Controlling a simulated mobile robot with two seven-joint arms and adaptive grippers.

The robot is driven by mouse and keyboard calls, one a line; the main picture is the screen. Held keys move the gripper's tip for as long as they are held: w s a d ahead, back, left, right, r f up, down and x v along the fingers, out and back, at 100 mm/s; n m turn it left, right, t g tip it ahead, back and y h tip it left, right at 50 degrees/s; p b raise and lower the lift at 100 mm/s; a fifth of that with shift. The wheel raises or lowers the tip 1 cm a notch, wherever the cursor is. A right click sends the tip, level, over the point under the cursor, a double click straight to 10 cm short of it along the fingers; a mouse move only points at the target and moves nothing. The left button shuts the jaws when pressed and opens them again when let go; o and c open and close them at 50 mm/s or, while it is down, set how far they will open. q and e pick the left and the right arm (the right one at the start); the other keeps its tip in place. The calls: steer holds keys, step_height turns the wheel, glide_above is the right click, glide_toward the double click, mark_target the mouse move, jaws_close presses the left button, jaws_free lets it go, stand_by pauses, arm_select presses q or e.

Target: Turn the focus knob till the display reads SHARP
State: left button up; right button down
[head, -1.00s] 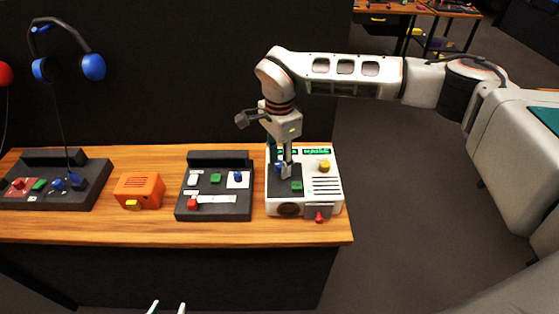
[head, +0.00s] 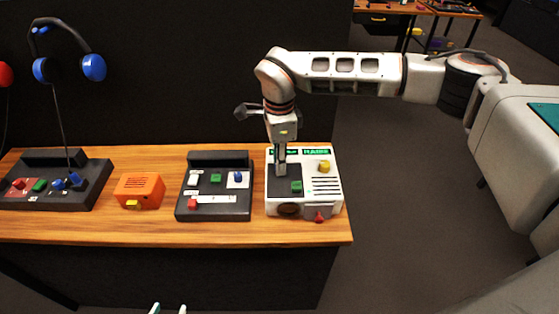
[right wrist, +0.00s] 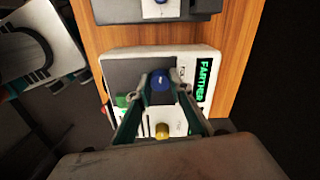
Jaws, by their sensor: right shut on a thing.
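The white panel (head: 330,197) stands at the right end of the bench and also shows in the right wrist view (right wrist: 125,57). My right gripper (head: 280,170) points down at its dark plate and is shut on a blue knob (right wrist: 161,82), one finger on each side. In the head view the gripper hides the knob. A green-lit display (right wrist: 203,80) appears to read FARTHER in the right wrist view. A second display (head: 316,151) appears to read RAISE in the head view. My left gripper (head: 168,308) shows only its separated fingertips at the bottom edge.
The white panel also has a yellow knob (head: 324,166), a green button (head: 296,186) and a red part (head: 319,216) at its front. A dark panel (head: 240,207) stands close to its left. An orange box (head: 138,189) sits farther left.

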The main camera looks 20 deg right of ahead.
steer(key=m, duration=0.2)
steer(key=shift+m, duration=1.6)
steer(key=c, duration=1.8)
jaws_free()
step_height(320, 180, up, 12)
steer(key=shift+r, duration=0.1)
